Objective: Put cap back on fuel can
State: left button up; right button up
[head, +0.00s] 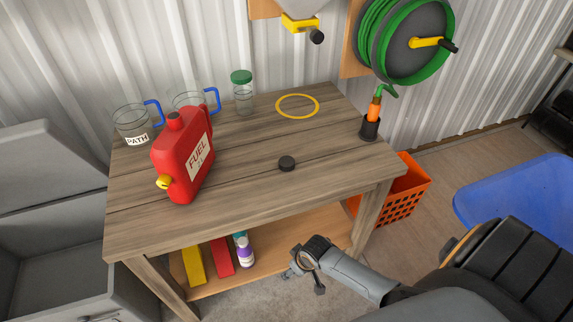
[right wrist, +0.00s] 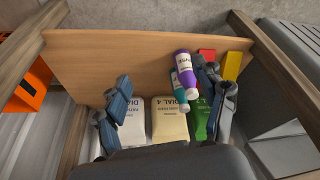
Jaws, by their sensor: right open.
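My left gripper is not in view.
Clear mugs (head: 131,124) with blue handles and a green-lidded jar (head: 243,92) stand behind the can. A yellow ring (head: 297,106) marks the bench's back. A nozzle in a black holder (head: 370,128) is at right. Bottles (right wrist: 183,65) and bags (right wrist: 170,122) are below.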

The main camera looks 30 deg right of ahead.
jog(key=w+a+r+n+y, duration=0.1)
jog(key=w+a+r+n, duration=0.1)
jog(key=r, duration=0.9)
jog(key=w+a+r+n, duration=0.1)
jog(key=w+a+r, duration=0.15)
jog(key=r, duration=0.95)
jog(key=shift+m+h, duration=0.3)
jog(key=shift+m, duration=0.2)
jog(key=w+d+r, duration=0.4)
jog(key=d, duration=0.1)
jog(key=w+d+r, duration=0.2)
jog(key=w+d, duration=0.1)
jog(key=shift+r+b, duration=0.3)
jog(key=shift+b, duration=0.1)
jog(key=w+d+r+m, duration=0.2)
jog(key=w+d+r, duration=0.1)
jog(key=d+r, duration=0.4)
jog(key=shift+w+d+r+t, duration=0.2)
jog(key=shift+w+d+t, duration=0.1)
jog(key=shift+t, duration=0.1)
send_over(287, 164)
jog(key=s, duration=0.2)
jog(key=f, duration=0.7)
jog(key=shift+w+d+f, duration=0.15)
jog(key=shift+d+f, duration=0.15)
jog(key=shift+f, duration=0.2)
